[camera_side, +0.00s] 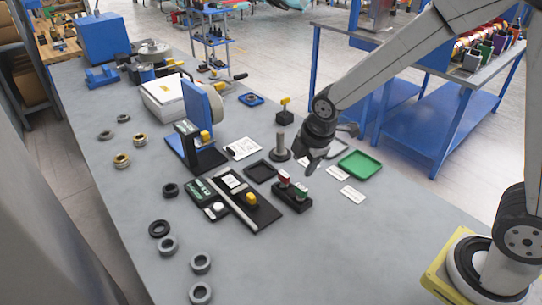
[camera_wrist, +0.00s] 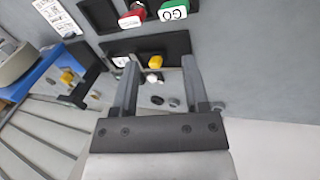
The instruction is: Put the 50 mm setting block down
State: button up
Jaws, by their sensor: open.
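My gripper (camera_side: 311,166) hangs above the table in the side view, close to a grey post on a round base (camera_side: 281,150). In the wrist view my gripper (camera_wrist: 160,68) is open, its two fingers apart with nothing between them. I cannot make out a block marked 50 mm in either view. A black holder (camera_side: 292,199) with a red and a green piece stands below and left of the gripper in the side view. In the wrist view the green piece (camera_wrist: 173,11) reads GO, beside the red piece (camera_wrist: 130,22).
An empty black tray (camera_side: 247,172) lies left of the post. A green tray (camera_side: 360,165) and white cards (camera_side: 352,194) lie to the right. A black plate with a yellow knob (camera_side: 252,198) is nearby. Several rings lie along the left edge.

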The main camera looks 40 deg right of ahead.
jog(key=s+d+m, duration=0.2)
jog(key=s+m, duration=0.4)
jog(key=m, duration=0.2)
jog(key=s+d+f+m, duration=0.1)
jog(key=s+d+m, duration=0.1)
jog(key=s+m, duration=0.4)
jog(key=shift+d+m+g, duration=0.25)
jog(key=shift+m+g, duration=0.15)
jog(key=shift+m, duration=0.5)
